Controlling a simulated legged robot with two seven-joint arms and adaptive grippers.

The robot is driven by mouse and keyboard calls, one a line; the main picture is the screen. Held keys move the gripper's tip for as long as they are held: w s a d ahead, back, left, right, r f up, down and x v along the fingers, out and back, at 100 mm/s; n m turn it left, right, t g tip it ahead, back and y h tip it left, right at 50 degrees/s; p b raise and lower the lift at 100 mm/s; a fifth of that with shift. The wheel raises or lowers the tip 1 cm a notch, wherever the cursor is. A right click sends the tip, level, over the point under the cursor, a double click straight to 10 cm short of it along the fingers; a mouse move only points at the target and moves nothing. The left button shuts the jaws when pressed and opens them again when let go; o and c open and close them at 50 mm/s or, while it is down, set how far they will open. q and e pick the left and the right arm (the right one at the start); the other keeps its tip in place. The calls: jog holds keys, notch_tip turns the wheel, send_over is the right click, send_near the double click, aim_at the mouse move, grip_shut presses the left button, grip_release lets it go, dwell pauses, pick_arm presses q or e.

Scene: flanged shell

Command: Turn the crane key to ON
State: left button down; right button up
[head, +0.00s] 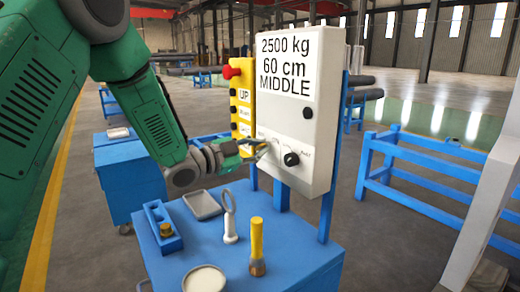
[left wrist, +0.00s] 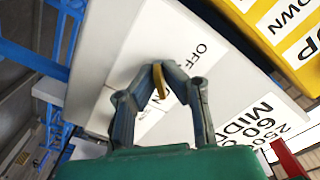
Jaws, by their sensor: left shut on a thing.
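The crane control panel is a pale grey box (head: 325,110) on blue posts, with a white label reading "2500 kg 60 cm MIDDLE". The panel also fills the middle of the left wrist view (left wrist: 120,50). My left gripper (head: 264,147) is at the lower left of the panel face. In the left wrist view its fingertips (left wrist: 162,82) are shut on a thin yellow key (left wrist: 160,80), close to an "OFF" label (left wrist: 200,50). The fingers hide much of the key, and I cannot tell its exact angle. My right gripper is not in view.
A black knob (head: 291,158) sits right of the gripper on the panel. A yellow button box (head: 241,105) with a red button (head: 230,72) stands left of it. Below, a blue cart (head: 300,262) holds a tray (head: 202,204), a ring-topped piece (head: 229,220) and a yellow-handled tool (head: 257,245).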

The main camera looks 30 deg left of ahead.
pick_arm(q)
jog(key=c, duration=1.7)
grip_release()
jog(key=shift+f, duration=0.1)
jog(key=shift+s+a, duration=0.15)
jog(key=v, duration=1.1)
jog(key=shift+s+a+f, duration=0.1)
jog(key=shift+s, duration=0.1)
